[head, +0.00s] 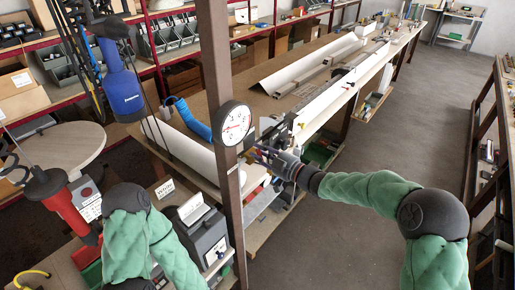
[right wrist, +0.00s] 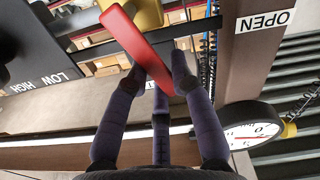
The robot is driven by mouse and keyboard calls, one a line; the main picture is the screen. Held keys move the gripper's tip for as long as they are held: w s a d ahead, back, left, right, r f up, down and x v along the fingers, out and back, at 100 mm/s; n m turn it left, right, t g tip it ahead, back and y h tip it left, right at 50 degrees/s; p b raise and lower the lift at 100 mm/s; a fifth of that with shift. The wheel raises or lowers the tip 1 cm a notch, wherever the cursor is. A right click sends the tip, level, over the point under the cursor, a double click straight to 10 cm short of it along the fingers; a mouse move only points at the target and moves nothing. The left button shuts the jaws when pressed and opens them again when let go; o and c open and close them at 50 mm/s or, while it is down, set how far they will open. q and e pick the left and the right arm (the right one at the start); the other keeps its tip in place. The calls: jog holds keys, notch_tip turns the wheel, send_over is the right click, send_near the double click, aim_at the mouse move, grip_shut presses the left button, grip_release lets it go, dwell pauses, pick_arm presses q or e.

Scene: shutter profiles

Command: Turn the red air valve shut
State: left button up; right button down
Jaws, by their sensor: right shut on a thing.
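The red valve handle (right wrist: 132,38) is a flat lever that slants from upper left to lower right in the right wrist view. A yellow part (right wrist: 150,12) shows behind it. My right gripper (right wrist: 163,78) is shut on the lever, its dark fingers on both sides of the lower part. In the head view my right gripper (head: 272,158) is just right of the post, below the gauge, and largely hides the valve. An OPEN label (right wrist: 263,22) is to the right of the lever in the wrist view. My left gripper is outside the head view.
The brown post (head: 217,70) carries a round white gauge (head: 234,123), close to my right gripper. A long workbench (head: 275,78) with white profiles lies behind. A blue tool (head: 121,88) and a red tool (head: 62,203) hang at left. The floor (head: 400,130) at right is clear.

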jog(key=m+p, duration=0.1)
jog(key=w+m+p, duration=0.1)
jog(key=shift+d+r+m, duration=0.15)
jog(key=shift+d+m, duration=0.15)
jog(key=shift+d, duration=0.1)
jog(key=shift+w+d+m+p, duration=0.15)
jog(key=shift+w+m+p, duration=0.05)
jog(key=shift+m+p, duration=0.3)
jog(key=c, duration=1)
grip_release()
jog(key=shift+c, duration=0.2)
jog(key=v, duration=1.2)
